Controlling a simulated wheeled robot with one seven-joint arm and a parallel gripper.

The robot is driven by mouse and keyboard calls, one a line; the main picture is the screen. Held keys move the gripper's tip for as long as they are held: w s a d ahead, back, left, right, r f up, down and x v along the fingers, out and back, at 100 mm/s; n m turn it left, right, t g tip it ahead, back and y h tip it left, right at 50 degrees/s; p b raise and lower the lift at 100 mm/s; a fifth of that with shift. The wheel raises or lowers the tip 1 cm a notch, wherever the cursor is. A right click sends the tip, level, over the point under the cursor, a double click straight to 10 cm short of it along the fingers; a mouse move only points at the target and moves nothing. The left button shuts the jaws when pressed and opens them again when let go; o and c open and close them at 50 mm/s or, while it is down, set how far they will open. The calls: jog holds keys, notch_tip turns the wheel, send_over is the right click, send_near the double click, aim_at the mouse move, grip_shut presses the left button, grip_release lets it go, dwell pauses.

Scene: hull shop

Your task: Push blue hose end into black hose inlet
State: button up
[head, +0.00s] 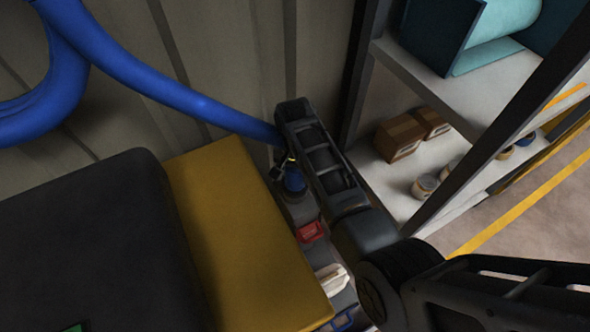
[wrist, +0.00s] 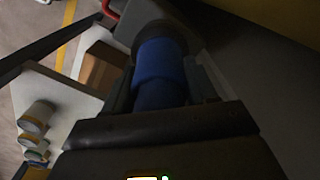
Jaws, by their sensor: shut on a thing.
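The blue hose (head: 180,97) comes from the upper left in the head view and runs down behind my gripper (head: 290,165). Its blue end (head: 294,179) shows just below the gripper, directly above a dark grey fitting (head: 298,208) that looks like the inlet. In the wrist view the blue hose end (wrist: 160,75) lies between the two fingers of my gripper, which are shut on it. Its far end meets the dark round inlet (wrist: 160,28). I cannot tell how deep the hose end sits in it, because the contact is dark and partly hidden.
A yellow block (head: 235,230) and a large black box (head: 85,240) stand left of the fitting. A red part (head: 309,231) and a white part (head: 331,279) sit below it. A shelf (head: 440,75) with cartons (head: 398,137) and jars stands close on the right. A ribbed wall is behind.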

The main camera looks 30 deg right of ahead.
jog(key=shift+f, duration=0.15)
jog(key=o, duration=1.1)
jog(key=shift+c, duration=0.2)
jog(key=shift+r, duration=3.9)
jog(key=shift+f, duration=0.1)
